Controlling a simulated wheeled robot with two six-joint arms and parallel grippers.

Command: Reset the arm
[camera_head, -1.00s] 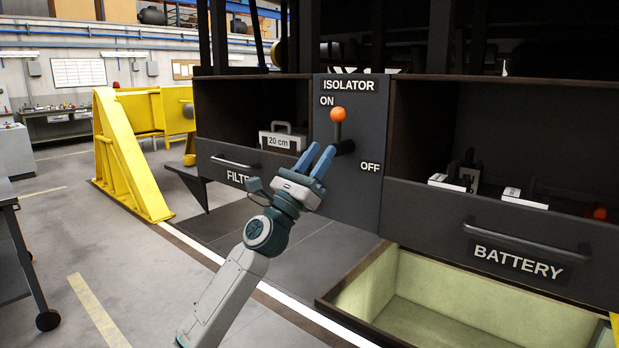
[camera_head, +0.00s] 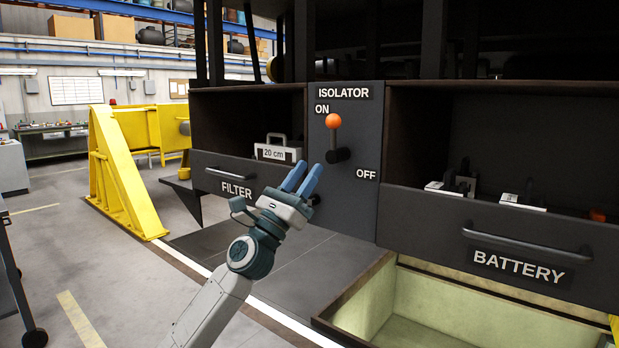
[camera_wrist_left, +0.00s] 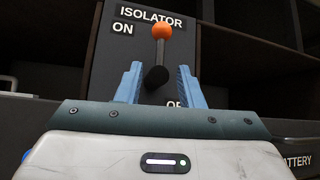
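My left gripper (camera_head: 306,180) is in front of the dark isolator panel (camera_head: 357,205), below and to the left of the lever. In the left wrist view its two blue fingers (camera_wrist_left: 158,82) stand apart with nothing held between them. The isolator lever (camera_head: 333,138) has an orange ball knob and points up at the ON label. It also shows in the left wrist view (camera_wrist_left: 161,50), its black base seen between the fingers. The fingers look clear of the lever. My right gripper is in neither view.
The FILTER drawer (camera_head: 212,189) with its handle is left of the panel, with a "20 cm" block (camera_head: 279,152) above it. The BATTERY drawer (camera_head: 430,213) is on the right. Below it is an open pale-lined bin (camera_head: 425,322). A yellow stand (camera_head: 119,180) is on the left floor.

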